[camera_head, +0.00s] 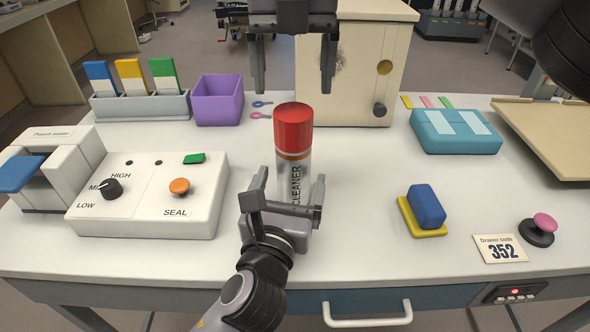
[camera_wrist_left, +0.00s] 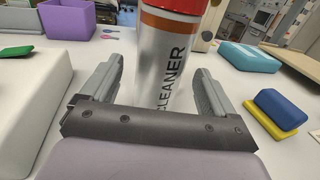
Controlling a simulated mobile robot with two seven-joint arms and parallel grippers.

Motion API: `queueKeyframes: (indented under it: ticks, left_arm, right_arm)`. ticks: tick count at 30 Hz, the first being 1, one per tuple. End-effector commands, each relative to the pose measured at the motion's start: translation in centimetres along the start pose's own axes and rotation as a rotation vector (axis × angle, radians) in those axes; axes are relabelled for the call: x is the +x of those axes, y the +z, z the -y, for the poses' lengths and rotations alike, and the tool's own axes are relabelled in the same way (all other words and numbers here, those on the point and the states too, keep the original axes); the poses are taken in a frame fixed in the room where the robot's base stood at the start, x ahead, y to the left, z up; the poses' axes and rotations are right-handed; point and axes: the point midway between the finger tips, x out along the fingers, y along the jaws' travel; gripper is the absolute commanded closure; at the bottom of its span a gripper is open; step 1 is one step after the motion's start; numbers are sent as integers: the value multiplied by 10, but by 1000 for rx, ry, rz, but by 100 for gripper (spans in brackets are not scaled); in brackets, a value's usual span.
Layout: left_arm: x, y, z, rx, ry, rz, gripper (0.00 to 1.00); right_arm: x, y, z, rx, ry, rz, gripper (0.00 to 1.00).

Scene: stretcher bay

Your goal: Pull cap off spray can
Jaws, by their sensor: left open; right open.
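A silver spray can (camera_head: 296,170) marked CLEANER stands upright on the white table. Its red cap (camera_head: 294,127) is on top. My left gripper (camera_head: 290,190) is low in front of the can, open, with its fingers on either side of the can's lower body. In the left wrist view the can (camera_wrist_left: 165,90) stands between the spread fingers (camera_wrist_left: 155,95), with a visible gap on each side. The red cap is cut off at the top edge there. My right gripper (camera_head: 293,85) is above and behind the cap, open and empty, fingers pointing down.
A white control box (camera_head: 150,215) with a knob and orange button stands left. A purple bin (camera_head: 218,100) and cream cabinet (camera_head: 365,65) stand behind. A teal case (camera_head: 455,132), blue block (camera_head: 427,207) and drawer code card (camera_head: 500,249) are right.

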Motion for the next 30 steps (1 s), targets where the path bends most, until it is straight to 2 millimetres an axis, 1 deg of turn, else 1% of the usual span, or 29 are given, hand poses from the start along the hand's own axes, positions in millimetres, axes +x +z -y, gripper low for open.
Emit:
queueKeyframes:
  ticks: [1,3,9,15,22,23,24,26,27,29,30]
  left_arm:
    - [9,1,0,0,1,2,11]
    - [19,1,0,1,1,2,11]
    - [43,1,0,1,1,2,11]
    - [52,0,0,0,0,0,11]
    - [52,0,0,0,0,0,11]
    - [52,0,0,0,0,0,21]
    - [52,0,0,0,0,0,34]
    - [52,0,0,0,0,0,54]
    - [52,0,0,0,0,0,67]
    - [52,0,0,0,0,0,86]
    - [52,0,0,0,0,0,92]
  right_arm:
    - [0,0,0,0,0,0,20]
    - [0,0,0,0,0,0,20]
    - [0,0,0,0,0,0,20]
    - [0,0,0,0,0,0,20]
    - [0,0,0,0,0,0,20]
    - [0,0,0,0,0,0,20]
    - [0,0,0,0,0,0,20]
    - [0,0,0,0,0,0,20]
    - [0,0,0,0,0,0,20]
    - [0,0,0,0,0,0,20]
    - [0,0,0,0,0,0,14]
